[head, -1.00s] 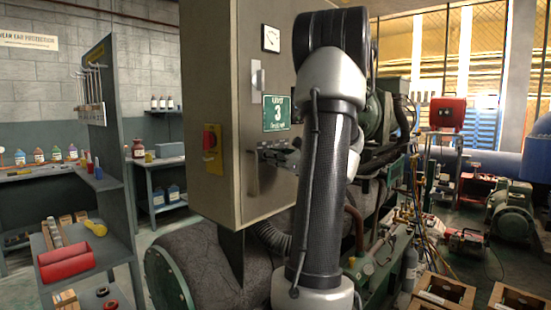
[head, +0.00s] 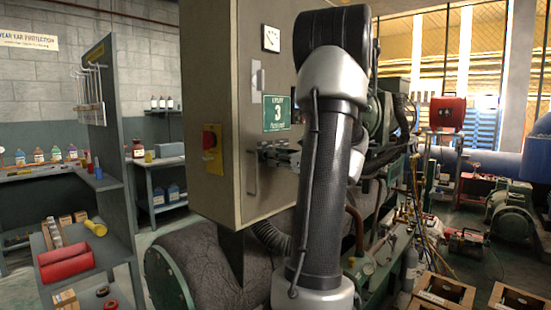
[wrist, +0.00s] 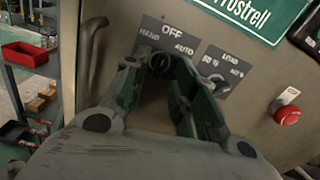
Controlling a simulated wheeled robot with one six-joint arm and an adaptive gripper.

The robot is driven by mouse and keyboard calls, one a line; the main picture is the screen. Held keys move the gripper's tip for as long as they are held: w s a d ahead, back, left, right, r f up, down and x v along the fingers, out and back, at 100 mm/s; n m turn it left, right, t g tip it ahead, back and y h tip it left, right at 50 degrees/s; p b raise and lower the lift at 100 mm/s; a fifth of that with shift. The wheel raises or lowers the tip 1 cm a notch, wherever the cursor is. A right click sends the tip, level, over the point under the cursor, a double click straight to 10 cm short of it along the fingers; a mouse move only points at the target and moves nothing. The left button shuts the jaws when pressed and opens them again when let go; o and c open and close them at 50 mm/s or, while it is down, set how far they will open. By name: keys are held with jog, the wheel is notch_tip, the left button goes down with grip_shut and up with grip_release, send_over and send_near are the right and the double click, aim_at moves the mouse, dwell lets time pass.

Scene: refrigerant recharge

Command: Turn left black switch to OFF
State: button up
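The left black switch (wrist: 159,63) is a round knob on the grey cabinet's panel, under a dark plate (wrist: 172,36) lettered OFF at the top, HAND at left and AUTO at right. My gripper (wrist: 156,68) reaches to the panel with one finger on each side of this knob. The fingers stand apart; I cannot tell whether the tips touch the knob. The knob's pointer direction is not clear. In the head view my gripper (head: 270,152) is at the cabinet front, and the knob is hidden.
A red button (wrist: 288,115) sits right of the switches. A door handle (wrist: 92,56) stands close to the left finger. The cabinet (head: 212,100) has a red and yellow switch (head: 211,142) on its side. A shelf with a red container (head: 66,263) stands at left.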

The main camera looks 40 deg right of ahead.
jog(key=s, duration=0.7)
jog(key=shift+s+d, duration=0.3)
dwell(0.3)
